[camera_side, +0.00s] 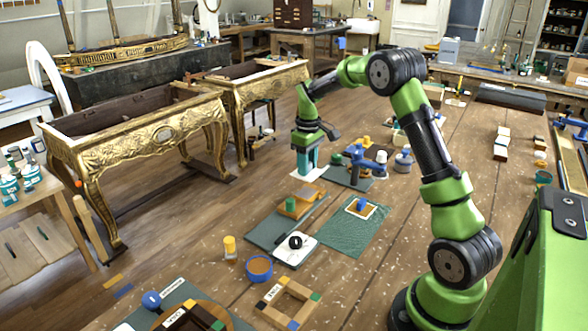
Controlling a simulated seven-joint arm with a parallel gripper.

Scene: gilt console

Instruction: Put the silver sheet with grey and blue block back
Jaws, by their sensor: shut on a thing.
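My gripper (306,161), with teal fingers, points down over the table's far-left edge area. It is shut on what looks like the silver sheet (297,174), a small pale piece at the fingertips. The fingers hide most of it, and I cannot make out its grey and blue block. I cannot tell whether the sheet is touching the table. A separate pale piece with a blue block (361,204) lies on a green cloth (345,237), nearer the camera.
A dark mat (264,233) bears a white sheet with a black ring (295,242) and an orange piece with a green block (290,204). A blue device (362,160) stands right of my gripper. Gilt consoles (150,150) stand left.

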